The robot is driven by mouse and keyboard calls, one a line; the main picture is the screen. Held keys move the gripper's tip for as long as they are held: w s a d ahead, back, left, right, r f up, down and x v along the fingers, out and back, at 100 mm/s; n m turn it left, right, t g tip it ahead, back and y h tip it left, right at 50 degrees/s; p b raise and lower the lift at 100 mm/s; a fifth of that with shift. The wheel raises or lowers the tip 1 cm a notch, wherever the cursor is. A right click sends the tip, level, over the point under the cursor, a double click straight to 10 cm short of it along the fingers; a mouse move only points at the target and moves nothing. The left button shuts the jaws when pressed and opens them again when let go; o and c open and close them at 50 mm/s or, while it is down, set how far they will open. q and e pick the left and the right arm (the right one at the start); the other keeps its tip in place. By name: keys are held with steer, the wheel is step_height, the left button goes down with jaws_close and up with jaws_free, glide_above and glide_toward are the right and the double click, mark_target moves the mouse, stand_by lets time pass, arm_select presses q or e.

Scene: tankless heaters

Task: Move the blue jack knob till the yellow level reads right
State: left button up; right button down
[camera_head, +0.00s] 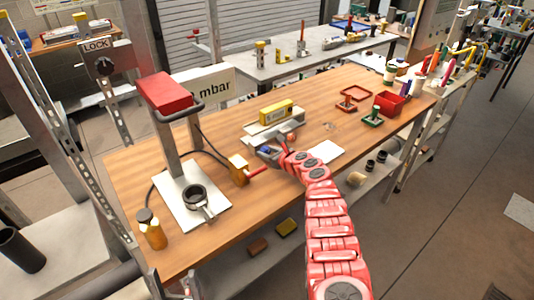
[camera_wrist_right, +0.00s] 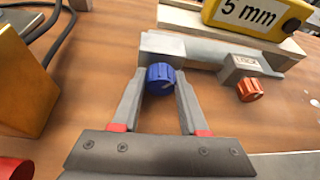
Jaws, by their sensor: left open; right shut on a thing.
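The blue jack knob (camera_wrist_right: 160,78) sits on the front of a grey jack bar. It also shows small in the head view (camera_head: 265,150). My right gripper (camera_wrist_right: 158,84) has its fingers on either side of the knob and is shut on it. The yellow level (camera_head: 276,111) lies on a pale block above the jack. In the wrist view the level (camera_wrist_right: 255,14) is cut off and reads "5 mm" on its face. An orange knob (camera_wrist_right: 250,89) sits on the jack right of the blue one. My left gripper (camera_head: 178,287) is at the bottom edge, open and mostly out of frame.
A red-topped press (camera_head: 168,92) stands left on the wooden table (camera_head: 290,185). A brass block (camera_head: 238,170) with a red handle lies close left of my right gripper. A brass bottle (camera_head: 150,230) is at the near left corner.

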steer(key=shift+d+f+m+b, duration=0.1)
steer(key=shift+d+m+b, duration=0.05)
steer(key=shift+m+b, duration=0.35)
steer(key=m+g+y+b, duration=0.1)
steer(key=m+y+b, duration=0.1)
steer(key=b, duration=0.4)
steer(key=shift+w+d+f+m+b, duration=0.1)
steer(key=shift+m+b, duration=0.3)
steer(key=shift+r+y+b, duration=0.2)
steer(key=shift+y+b, duration=0.1)
steer(key=shift+b, duration=0.2)
steer(key=shift+g, duration=0.3)
steer(key=shift+c, duration=2.2)
jaws_free()
